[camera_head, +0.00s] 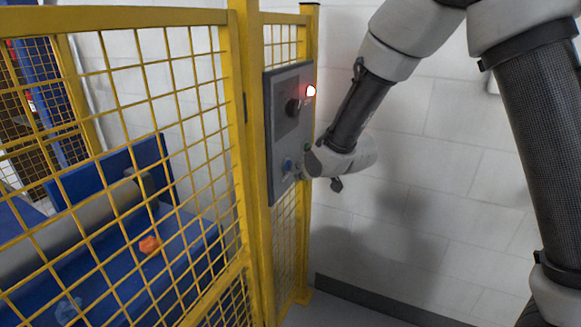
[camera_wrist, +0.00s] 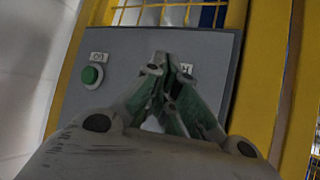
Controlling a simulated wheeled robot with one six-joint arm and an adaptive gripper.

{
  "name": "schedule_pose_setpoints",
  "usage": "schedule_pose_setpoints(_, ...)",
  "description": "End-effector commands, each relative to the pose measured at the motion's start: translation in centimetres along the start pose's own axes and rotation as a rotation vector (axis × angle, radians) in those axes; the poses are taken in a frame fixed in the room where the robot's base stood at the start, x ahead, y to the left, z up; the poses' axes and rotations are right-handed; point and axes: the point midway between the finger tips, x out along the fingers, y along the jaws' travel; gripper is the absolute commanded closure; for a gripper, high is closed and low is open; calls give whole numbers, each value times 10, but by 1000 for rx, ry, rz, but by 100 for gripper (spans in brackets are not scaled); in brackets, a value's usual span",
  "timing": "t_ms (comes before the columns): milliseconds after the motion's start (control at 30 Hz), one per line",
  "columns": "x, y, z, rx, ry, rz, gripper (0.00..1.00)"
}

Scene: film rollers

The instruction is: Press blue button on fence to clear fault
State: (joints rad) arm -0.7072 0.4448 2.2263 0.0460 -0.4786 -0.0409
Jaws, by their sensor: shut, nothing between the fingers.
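A grey control panel (camera_head: 279,128) is mounted on the yellow fence. The blue button (camera_head: 287,165) shows near the panel's lower left in the head view. My gripper (camera_head: 303,168) is close to it on the right; whether they touch cannot be told. In the wrist view my gripper (camera_wrist: 163,62) is shut and empty, its fingertips over the panel (camera_wrist: 122,48) beside a small white label (camera_wrist: 186,68). The blue button is not visible there and may be hidden by the fingers. A red lamp (camera_head: 311,91) at the panel's upper right is lit.
A green button (camera_wrist: 91,75) lies left of my fingers in the wrist view. A dark knob (camera_head: 293,107) sits above the blue button. Yellow mesh fence (camera_head: 240,130) borders the panel. Behind it are a roller (camera_head: 85,220) and an orange object (camera_head: 149,244). A white wall (camera_head: 440,150) stands right.

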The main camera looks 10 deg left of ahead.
Motion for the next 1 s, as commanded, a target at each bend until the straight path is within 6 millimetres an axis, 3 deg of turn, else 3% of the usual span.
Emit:
schedule_pose_setpoints(633,3,-2,-3,-1,1,0,100)
schedule_pose_setpoints(1000,-8,6,6,0,0,0,100)
